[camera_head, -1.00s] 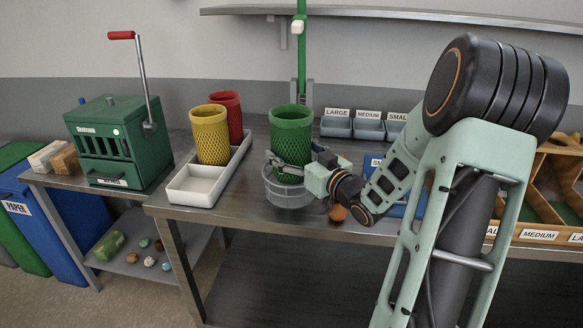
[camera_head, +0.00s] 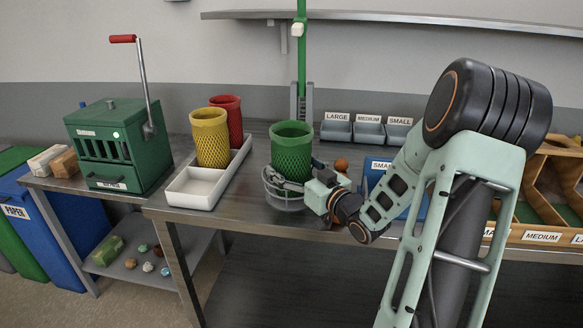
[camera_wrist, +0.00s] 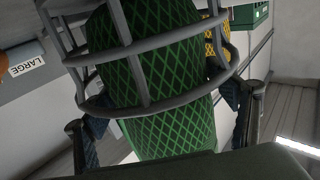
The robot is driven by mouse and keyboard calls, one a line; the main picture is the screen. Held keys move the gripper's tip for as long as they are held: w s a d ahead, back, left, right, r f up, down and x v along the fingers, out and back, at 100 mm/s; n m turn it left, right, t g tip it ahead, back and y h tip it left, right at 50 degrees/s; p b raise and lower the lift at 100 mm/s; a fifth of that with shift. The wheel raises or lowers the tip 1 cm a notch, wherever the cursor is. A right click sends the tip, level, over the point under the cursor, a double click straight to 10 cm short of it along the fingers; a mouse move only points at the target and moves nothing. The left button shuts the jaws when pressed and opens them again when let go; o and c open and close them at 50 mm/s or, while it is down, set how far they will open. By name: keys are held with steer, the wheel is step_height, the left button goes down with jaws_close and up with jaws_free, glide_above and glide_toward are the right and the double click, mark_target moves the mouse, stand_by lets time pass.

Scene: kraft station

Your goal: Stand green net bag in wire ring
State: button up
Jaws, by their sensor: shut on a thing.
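The green net bag (camera_head: 292,148) is upright, its lower part inside the grey wire ring (camera_head: 285,205) on the metal bench. In the wrist view the wire ring (camera_wrist: 150,45) runs round the bag (camera_wrist: 165,128), with its bars in front of the mesh. My gripper (camera_head: 292,184) comes in from the right, low on the bag near the ring's upper rim. Its fingers lie on either side of the bag and are shut on it; they also show in the wrist view (camera_wrist: 163,132). I cannot tell whether the bag's bottom touches the ring's base.
A yellow net bag (camera_head: 210,140) and a red one (camera_head: 229,112) stand in a white tray (camera_head: 190,190) to the left. A green post (camera_head: 302,60) rises behind. Grey bins (camera_head: 368,131) stand at the back right. An orange ball (camera_head: 341,164) is close to my arm.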

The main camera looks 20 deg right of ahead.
steer(key=o, duration=1.1)
steer(key=shift+s+f, duration=0.2)
steer(key=shift+f, duration=0.6)
steer(key=shift+w+r+p, duration=0.1)
steer(key=shift+r+p, duration=0.4)
steer(key=shift+p, duration=0.15)
steer(key=s, duration=0.3)
steer(key=s+d, duration=0.1)
steer(key=s, duration=0.3)
steer(key=s+d, duration=0.1)
steer(key=s, duration=0.3)
steer(key=shift+s+d+r, duration=0.15)
steer(key=shift+s+r, duration=0.1)
steer(key=shift+r, duration=0.1)
